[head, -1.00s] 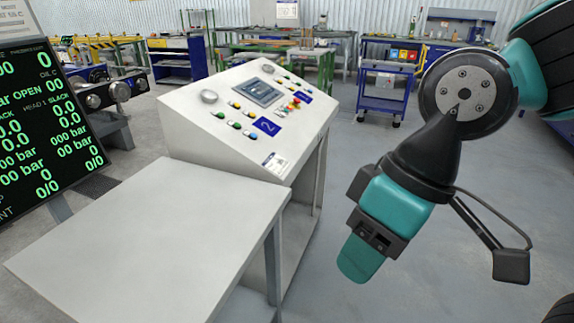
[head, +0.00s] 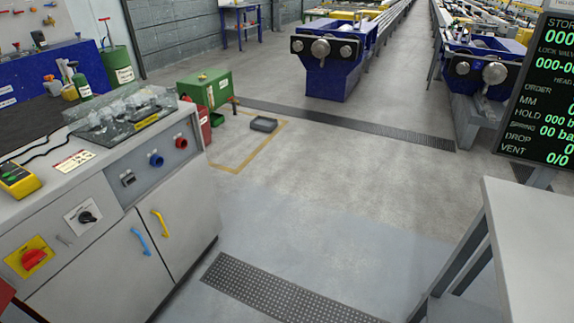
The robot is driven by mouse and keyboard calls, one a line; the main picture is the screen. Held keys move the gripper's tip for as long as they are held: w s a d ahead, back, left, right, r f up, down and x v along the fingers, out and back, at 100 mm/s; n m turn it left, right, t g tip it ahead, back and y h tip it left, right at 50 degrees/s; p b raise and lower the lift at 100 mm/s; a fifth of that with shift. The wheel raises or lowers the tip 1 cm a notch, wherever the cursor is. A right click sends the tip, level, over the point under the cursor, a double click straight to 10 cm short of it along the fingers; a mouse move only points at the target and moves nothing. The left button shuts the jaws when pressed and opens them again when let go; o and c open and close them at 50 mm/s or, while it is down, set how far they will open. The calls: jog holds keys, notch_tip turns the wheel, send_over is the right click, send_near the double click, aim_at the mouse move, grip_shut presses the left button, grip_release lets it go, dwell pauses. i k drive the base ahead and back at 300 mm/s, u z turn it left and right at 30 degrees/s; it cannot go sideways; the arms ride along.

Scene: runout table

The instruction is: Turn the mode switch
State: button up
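A grey cabinet (head: 105,236) stands at the left, with rotary controls on its front. A black rotary knob on a white plate (head: 87,216) looks like the mode switch; its lettering is too small to read. Below it to the left is a red rotary knob on a yellow plate (head: 34,259). My gripper is not in view.
A clear box (head: 126,108) and a yellow meter (head: 17,180) lie on the cabinet top. Blue (head: 142,246) and yellow (head: 160,222) handles project from its doors. A pale table (head: 540,235) and a screen (head: 545,100) stand at the right. Open floor (head: 330,215) lies between.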

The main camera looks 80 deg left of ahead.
aim_at(85, 217)
jog(key=u, duration=3.95)
jog(key=i, duration=0.4)
jog(key=z, duration=0.35)
